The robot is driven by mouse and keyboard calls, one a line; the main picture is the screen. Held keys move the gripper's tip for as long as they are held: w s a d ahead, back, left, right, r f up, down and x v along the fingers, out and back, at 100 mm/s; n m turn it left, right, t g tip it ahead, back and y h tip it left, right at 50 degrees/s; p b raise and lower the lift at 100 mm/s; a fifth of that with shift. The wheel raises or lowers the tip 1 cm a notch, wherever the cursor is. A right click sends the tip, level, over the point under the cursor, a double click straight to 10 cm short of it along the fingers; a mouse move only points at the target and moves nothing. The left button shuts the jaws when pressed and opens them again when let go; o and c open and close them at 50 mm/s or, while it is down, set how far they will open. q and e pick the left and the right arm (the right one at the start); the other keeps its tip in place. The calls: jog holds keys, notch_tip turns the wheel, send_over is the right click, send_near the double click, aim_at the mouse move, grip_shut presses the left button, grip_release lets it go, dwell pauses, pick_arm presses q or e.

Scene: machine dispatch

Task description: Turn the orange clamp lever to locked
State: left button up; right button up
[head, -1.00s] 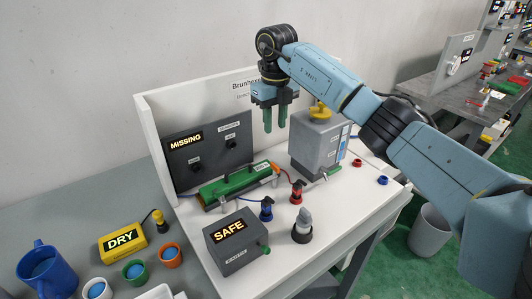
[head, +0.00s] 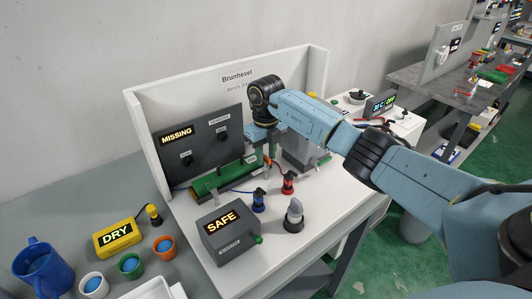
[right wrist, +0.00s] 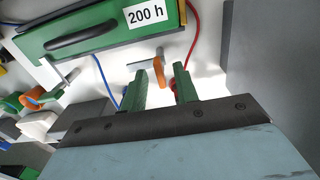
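The orange clamp lever (right wrist: 158,70) shows in the right wrist view, beside the green unit (right wrist: 75,35) with a "200 h" label. My right gripper (right wrist: 160,88) is open, and its two green fingers point towards the lever, which lies near the gap between their tips. I cannot tell whether they touch it. A second orange part (right wrist: 33,97) is at the left of that view. In the head view my right gripper (head: 262,150) is low at the right end of the green unit (head: 222,178), and largely hides the lever there. My left gripper is not in view.
A dark panel reading "MISSING" (head: 205,135) stands behind the green unit. A grey box reading "SAFE" (head: 228,232), a blue-topped fitting (head: 258,202) and a red-topped fitting (head: 288,183) stand in front. A grey machine (head: 305,155) is partly behind my arm.

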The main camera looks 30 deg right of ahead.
jog(key=shift+c, duration=0.8)
grip_shut()
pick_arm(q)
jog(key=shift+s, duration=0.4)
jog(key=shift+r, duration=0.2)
pick_arm(e)
jog(key=shift+r+m, duration=0.1)
jog(key=shift+m, duration=0.3)
jog(key=m+p, duration=0.1)
jog(key=m, duration=0.2)
jog(key=shift+p, duration=0.3)
jog(key=m+p, duration=0.2)
jog(key=m, duration=0.3)
jog(key=m+p, duration=0.2)
jog(key=m, duration=0.3)
jog(key=shift+r+p, duration=0.1)
jog(key=shift+p, duration=0.25)
pick_arm(q)
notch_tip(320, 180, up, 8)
jog(key=p, duration=0.2)
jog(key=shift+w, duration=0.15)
pick_arm(e)
jog(key=m, duration=0.4)
jog(key=shift+m, duration=0.3)
